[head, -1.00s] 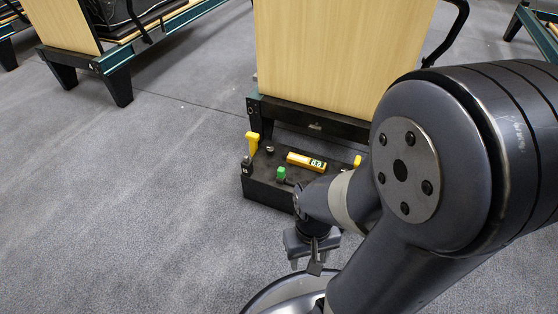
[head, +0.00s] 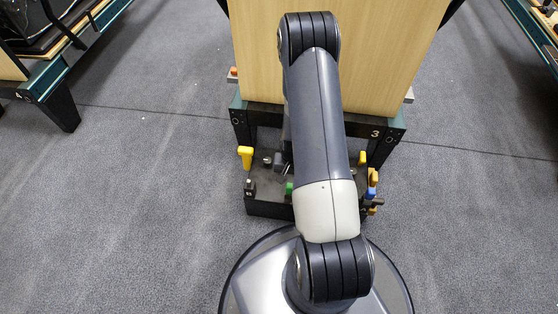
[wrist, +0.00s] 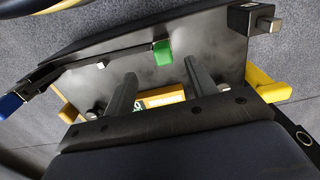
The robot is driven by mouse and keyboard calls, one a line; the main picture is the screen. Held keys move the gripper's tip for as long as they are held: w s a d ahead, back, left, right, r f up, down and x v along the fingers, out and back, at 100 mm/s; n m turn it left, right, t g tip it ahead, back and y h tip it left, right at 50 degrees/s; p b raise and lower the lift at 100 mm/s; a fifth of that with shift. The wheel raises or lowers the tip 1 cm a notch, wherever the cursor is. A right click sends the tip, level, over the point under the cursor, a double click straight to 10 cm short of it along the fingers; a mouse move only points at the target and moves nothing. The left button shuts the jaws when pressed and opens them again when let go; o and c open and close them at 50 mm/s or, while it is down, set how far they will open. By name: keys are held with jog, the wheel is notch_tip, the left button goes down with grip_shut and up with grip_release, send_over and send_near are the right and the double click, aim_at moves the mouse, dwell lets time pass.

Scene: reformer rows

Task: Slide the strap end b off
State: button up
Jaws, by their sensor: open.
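I cannot make out a strap end marked b in either view. My gripper (wrist: 160,72) is open in the wrist view, its two dark fingers apart over the top of a black box (wrist: 215,65). A yellow device (wrist: 165,98) shows between and behind the fingers. A green knob (wrist: 162,52) stands near the fingertips. In the head view, my arm covers the middle of the black box (head: 265,208), and I cannot make out the fingers there.
A reformer with a wooden panel (head: 255,50) and a dark end frame marked 3 (head: 375,133) stands behind the box. Yellow handles (head: 245,155) and a blue handle (head: 372,178) stick out at its sides.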

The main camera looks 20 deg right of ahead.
aim_at(290, 191)
jog(key=shift+w+d+f, duration=0.1)
jog(key=shift+w+f, duration=0.2)
jog(key=shift+f, duration=0.05)
jog(key=shift+w+f, duration=0.1)
jog(key=shift+f, duration=0.2)
notch_tip(290, 191, down, 10)
jog(key=b, duration=0.4)
jog(key=shift+f, duration=0.15)
jog(key=shift+c, duration=0.2)
jog(key=c, duration=1)
jog(key=shift+c, duration=0.3)
